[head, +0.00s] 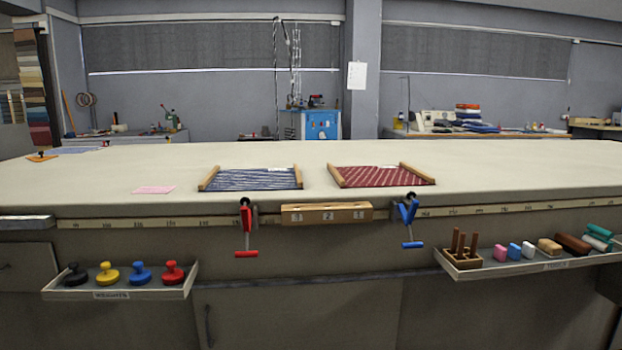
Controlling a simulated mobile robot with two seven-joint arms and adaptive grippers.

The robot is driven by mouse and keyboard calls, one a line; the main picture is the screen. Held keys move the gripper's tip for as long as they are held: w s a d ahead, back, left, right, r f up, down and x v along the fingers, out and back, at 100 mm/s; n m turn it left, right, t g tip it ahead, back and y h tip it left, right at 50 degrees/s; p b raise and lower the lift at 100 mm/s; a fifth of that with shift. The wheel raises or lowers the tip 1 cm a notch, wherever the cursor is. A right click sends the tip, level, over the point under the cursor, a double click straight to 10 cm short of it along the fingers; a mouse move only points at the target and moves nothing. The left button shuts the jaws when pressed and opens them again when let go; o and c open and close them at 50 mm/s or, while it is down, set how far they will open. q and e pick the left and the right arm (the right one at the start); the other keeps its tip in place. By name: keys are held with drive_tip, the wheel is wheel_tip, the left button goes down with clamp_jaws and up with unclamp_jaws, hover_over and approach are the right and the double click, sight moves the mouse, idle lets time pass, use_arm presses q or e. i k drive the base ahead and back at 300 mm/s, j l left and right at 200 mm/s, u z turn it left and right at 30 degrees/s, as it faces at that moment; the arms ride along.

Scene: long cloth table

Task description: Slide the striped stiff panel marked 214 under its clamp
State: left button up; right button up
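Two striped panels lie flat on the long cloth table (100,185), each between two wooden side bars. One is blue and white (250,180), left of centre; the other is red and white (382,177), right of it. Each seems to have a small pale label at its far edge, too small to read, so I cannot tell which is 214. A clamp with a red handle (246,230) is on the front edge below the blue panel. A clamp with a blue handle (410,222) is on the edge below the red panel. Neither gripper is in view.
A wooden block numbered 1 to 3 (327,213) sits on the front edge between the clamps. A left tray (118,294) holds several coloured weights; a right tray (555,265) holds pegs and small blocks. A pink sheet (153,190) lies on the table. Much of the tabletop is clear.

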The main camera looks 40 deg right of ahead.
sight(262, 179)
drive_tip(key=z, duration=1.05)
drive_tip(key=l+u, duration=0.55)
drive_tip(key=l, duration=0.15)
